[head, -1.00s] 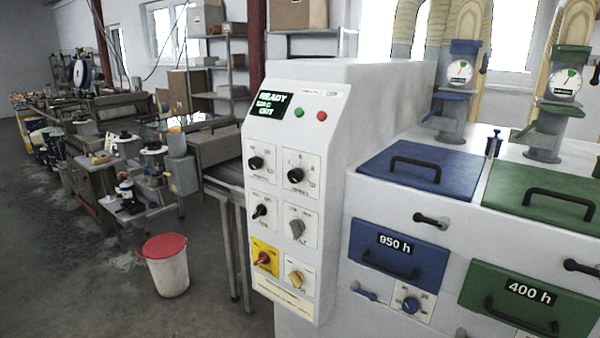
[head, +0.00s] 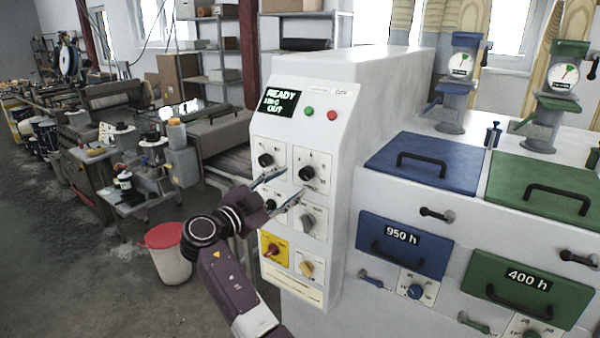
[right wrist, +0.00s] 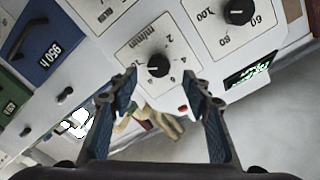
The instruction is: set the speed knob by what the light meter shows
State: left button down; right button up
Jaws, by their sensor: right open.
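The white control panel (head: 324,130) carries several knobs. Its upper right black knob (head: 307,173) shows close up in the right wrist view (right wrist: 158,66), on a plate marked m/min; its exact setting is hard to read. My right gripper (head: 292,183) is open and empty in front of it, its fingers (right wrist: 163,84) spread to either side of the knob in the wrist picture; contact does not show. Round dials sit on the blue post (head: 460,66) and green post (head: 563,77); their readings are too small to read. My left gripper is out of view.
The screen (head: 281,102) reads READY with smaller lines below. Other knobs crowd the panel, including a red one on yellow (head: 272,250). A blue drawer (head: 400,240) reads 950 h and a green drawer (head: 530,287) 400 h. A red-lidded bin (head: 168,262) stands left.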

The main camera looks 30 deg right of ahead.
aim_at(304, 175)
jog(key=p+x, duration=0.2)
jog(key=x, duration=0.2)
jog(key=shift+d+r, duration=0.15)
jog(key=shift+d, duration=0.05)
jog(key=shift+w+d+p, duration=0.25)
jog(key=shift+d+p, duration=0.1)
jog(key=shift+d, duration=0.2)
jog(key=shift+f, duration=0.2)
jog(key=shift+c, duration=0.4)
